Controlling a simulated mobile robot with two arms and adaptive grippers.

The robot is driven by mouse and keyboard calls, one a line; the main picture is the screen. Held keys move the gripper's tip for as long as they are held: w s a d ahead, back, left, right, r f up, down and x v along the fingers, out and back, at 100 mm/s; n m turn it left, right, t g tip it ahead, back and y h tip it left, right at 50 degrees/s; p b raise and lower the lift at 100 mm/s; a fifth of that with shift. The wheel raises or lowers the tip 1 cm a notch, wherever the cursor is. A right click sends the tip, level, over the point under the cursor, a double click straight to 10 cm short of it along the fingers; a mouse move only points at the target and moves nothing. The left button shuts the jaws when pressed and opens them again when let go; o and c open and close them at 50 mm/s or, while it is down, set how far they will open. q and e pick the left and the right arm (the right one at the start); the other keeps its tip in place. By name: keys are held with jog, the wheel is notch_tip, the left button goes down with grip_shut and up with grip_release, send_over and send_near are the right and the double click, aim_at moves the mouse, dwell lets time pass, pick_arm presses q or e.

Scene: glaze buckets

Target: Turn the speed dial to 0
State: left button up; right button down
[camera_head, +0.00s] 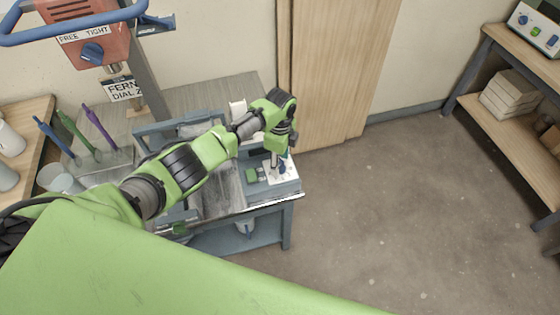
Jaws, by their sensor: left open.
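A small control box with a white panel (286,174) and a green button (251,176) sits at the right front corner of the grey-blue bench. A small dark blue knob, likely the speed dial (282,168), shows on the white panel. My left arm reaches across the bench from the left. My left gripper (275,159) points down just above this panel, open, its fingertips at or near the knob. I cannot tell whether they touch it. The gripper partly hides the panel, and the dial's setting is too small to read. My right gripper is out of view.
Purple, green and blue tools (100,127) stand left of my arm. A shelf (510,120) at right holds another control box (536,30). The floor between is clear.

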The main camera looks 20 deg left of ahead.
pick_arm(q)
jog(key=shift+f, duration=0.3)
jog(key=c, duration=1.1)
